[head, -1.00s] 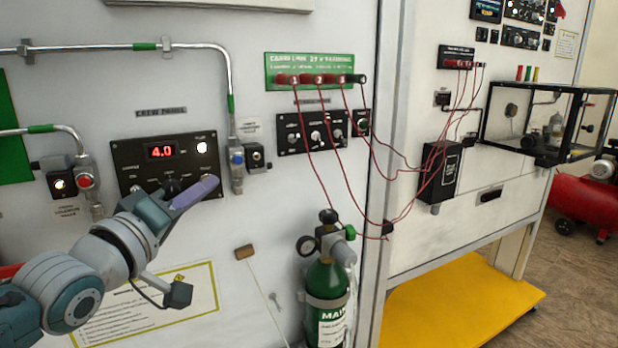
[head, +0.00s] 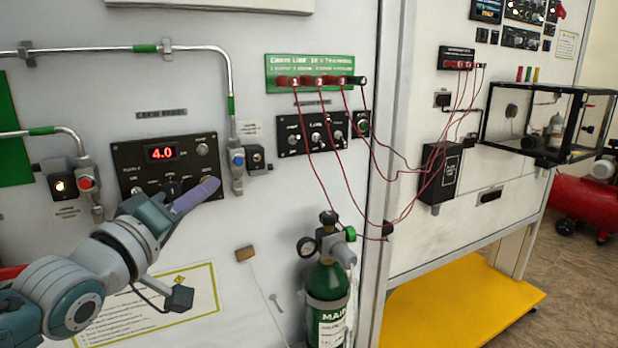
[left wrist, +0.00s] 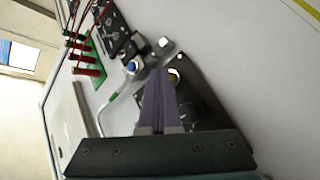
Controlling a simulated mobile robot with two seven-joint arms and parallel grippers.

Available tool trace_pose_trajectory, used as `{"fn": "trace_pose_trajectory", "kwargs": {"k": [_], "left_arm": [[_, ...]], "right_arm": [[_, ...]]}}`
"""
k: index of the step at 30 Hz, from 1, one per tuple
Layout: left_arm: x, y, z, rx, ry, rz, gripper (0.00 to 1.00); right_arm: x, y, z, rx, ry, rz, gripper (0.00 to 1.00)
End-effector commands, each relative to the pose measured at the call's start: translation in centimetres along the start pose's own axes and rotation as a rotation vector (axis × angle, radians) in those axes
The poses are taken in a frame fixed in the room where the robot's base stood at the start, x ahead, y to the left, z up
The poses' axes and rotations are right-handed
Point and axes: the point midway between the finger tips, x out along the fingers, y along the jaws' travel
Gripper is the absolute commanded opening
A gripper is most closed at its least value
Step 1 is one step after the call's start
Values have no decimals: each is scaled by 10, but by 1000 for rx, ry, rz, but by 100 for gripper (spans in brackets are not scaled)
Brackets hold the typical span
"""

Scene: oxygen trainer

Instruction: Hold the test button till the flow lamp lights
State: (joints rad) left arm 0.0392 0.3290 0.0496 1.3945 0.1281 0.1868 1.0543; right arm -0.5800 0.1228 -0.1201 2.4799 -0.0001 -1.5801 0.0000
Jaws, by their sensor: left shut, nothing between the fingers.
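The crew panel (head: 128,156) is a black box on the grey wall, with a red display reading 4.0. A round lamp (head: 202,149) at its upper right looks grey and unlit. Several knobs sit along its lower part. My left gripper (head: 212,184) is shut and empty, its purple fingers across the panel's lower right corner. I cannot tell whether the tips touch the panel. In the left wrist view the shut fingers (left wrist: 162,75) reach the panel (left wrist: 205,112), beside a pale round part (left wrist: 174,76). The test button cannot be made out; the fingers may hide it. My right gripper is not in view.
A pipe with a blue-knobbed valve (head: 237,160) and small black box (head: 256,158) stands just right of the panel. A red button unit (head: 86,183) is to its left. A green gas cylinder (head: 327,278) and red cables (head: 310,150) are further right.

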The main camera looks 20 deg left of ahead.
Motion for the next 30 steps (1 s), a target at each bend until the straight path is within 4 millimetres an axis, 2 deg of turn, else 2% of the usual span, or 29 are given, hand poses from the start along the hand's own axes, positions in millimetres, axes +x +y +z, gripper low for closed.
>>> {"fn": "trace_pose_trajectory", "kwargs": {"k": [6,17,30], "left_arm": [[-8,7,4,-1,1,0,0],[-10,8,6,0,0,0,0],[-38,29,26,-2,-1,-1,0]], "right_arm": [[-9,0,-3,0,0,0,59],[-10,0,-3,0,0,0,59],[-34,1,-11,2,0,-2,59]]}}
